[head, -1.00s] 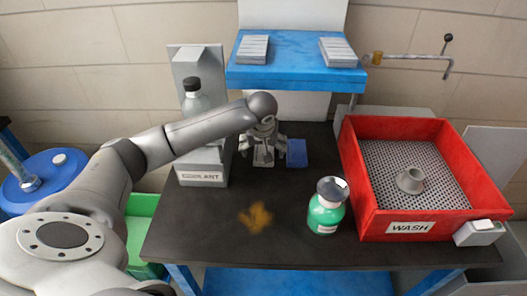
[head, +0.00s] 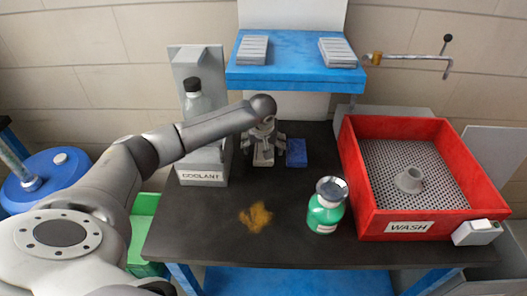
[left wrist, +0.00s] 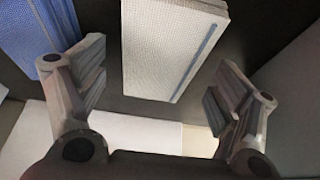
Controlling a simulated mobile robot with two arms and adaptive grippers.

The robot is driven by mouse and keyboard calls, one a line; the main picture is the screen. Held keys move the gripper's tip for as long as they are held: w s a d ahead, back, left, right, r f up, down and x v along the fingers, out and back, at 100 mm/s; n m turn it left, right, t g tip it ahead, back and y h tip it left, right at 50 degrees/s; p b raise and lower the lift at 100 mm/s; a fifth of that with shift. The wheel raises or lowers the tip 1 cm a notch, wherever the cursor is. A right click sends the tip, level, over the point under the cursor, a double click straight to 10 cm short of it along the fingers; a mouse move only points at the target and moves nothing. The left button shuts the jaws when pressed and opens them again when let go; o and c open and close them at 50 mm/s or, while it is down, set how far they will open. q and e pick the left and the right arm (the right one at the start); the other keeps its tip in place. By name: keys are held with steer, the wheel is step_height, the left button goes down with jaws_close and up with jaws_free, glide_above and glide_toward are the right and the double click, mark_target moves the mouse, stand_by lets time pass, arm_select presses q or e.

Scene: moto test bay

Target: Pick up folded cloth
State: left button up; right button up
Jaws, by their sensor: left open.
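A folded white cloth with a blue stripe (left wrist: 170,50) lies on the dark bench top. In the head view it shows as a pale patch (head: 263,158) below my left gripper (head: 264,146). In the left wrist view my left gripper (left wrist: 160,85) is open, with one finger toward each side of the cloth. The cloth's near end lies between the fingers, and I see no contact. Its far end runs out of the frame. A blue block-like item (head: 297,153) lies just right of the cloth, and in the left wrist view it is at upper left (left wrist: 65,22). My right gripper is out of view.
A coolant holder (head: 203,177) with a grey bottle (head: 196,104) stands left of the gripper. A green bottle (head: 325,210) and a red wash tray (head: 356,190) are to the right. A yellow-brown stain (head: 257,216) marks the front bench. A blue shelf (head: 297,76) rises behind.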

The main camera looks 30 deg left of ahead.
arm_select(q)
steer(key=shift+f+p, duration=0.2)
steer(key=shift+p, duration=0.1)
stand_by(0.4)
steer(key=c, duration=1)
steer(key=shift+r+b, duration=0.1)
steer(key=shift+b, duration=0.35)
step_height(320, 180, up, 4)
steer(key=shift+b, duration=0.5)
steer(key=s+d, duration=0.3)
steer(key=s, duration=0.1)
steer(key=s+d+b, duration=0.1)
steer(key=s+d, duration=0.1)
steer(key=s, duration=0.3)
steer(key=s+d+b, duration=0.1)
steer(key=s+d, duration=0.2)
steer(key=s, duration=0.2)
steer(key=shift+d, duration=0.35)
steer(key=shift+s+d, duration=0.35)
steer(key=shift+s, duration=0.35)
